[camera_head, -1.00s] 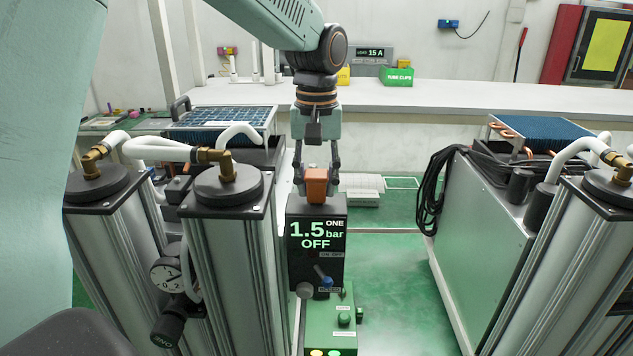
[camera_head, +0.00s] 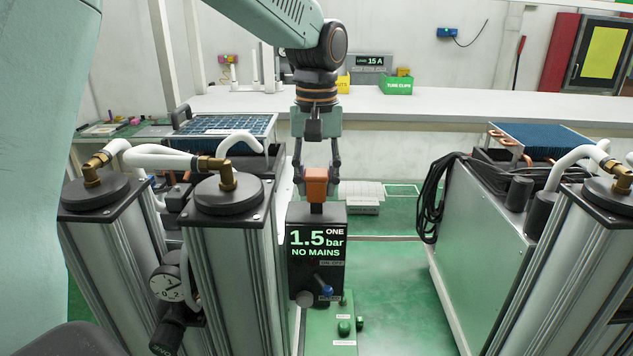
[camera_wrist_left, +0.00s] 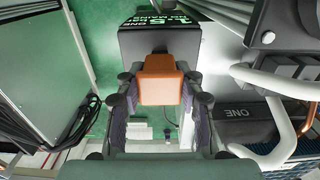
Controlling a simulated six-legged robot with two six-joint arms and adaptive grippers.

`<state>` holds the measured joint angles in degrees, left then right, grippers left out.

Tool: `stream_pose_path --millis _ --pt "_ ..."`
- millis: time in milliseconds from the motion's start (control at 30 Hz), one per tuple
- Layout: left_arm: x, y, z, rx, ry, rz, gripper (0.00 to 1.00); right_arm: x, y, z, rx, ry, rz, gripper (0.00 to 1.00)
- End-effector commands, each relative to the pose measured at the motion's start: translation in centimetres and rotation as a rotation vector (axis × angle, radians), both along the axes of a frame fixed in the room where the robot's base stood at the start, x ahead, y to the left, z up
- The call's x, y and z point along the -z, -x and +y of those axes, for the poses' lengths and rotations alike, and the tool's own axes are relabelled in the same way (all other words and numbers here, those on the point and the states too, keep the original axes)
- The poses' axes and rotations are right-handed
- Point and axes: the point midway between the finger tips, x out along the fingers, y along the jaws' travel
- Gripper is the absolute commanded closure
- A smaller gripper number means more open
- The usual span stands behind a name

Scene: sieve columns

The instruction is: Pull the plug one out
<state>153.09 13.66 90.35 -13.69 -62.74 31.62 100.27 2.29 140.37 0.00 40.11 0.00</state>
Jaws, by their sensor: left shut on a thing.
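The orange plug (camera_head: 316,188) is above the top of the black control box (camera_head: 300,272), whose screen reads ONE, 1.5 bar, NO MAINS. A short dark piece shows between the plug and the box top. My left gripper (camera_head: 316,179) points down and is shut on the plug, a finger on each side. In the left wrist view the plug (camera_wrist_left: 161,80) sits between the fingers, in front of the box (camera_wrist_left: 160,42). I cannot see the plug's pins clearly. My right gripper is not in view.
Tall metal columns with white hoses (camera_head: 236,255) stand close on the left. A grey cabinet (camera_head: 478,250) with a coiled black cable (camera_head: 433,200) is on the right. A green unit (camera_head: 331,335) is in front of the box. Green floor (camera_head: 392,290) lies open between.

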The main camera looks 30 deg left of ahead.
Motion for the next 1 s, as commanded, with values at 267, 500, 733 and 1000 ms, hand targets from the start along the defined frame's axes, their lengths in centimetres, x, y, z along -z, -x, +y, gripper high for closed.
stream_pose_path --millis 267,500,733,1000 --pt "-0.5 -0.1 0.0 0.000 -0.001 -0.003 0.62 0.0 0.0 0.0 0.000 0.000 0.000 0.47" --pt "-0.4 0.0 0.0 0.000 -0.001 -0.001 0.41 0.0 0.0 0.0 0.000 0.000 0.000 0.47" --pt "-0.4 0.0 0.0 0.000 0.000 0.000 0.36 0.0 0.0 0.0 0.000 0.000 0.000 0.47" --pt "-1.5 -0.1 0.0 0.000 -0.001 -0.003 0.36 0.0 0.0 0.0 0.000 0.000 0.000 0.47"
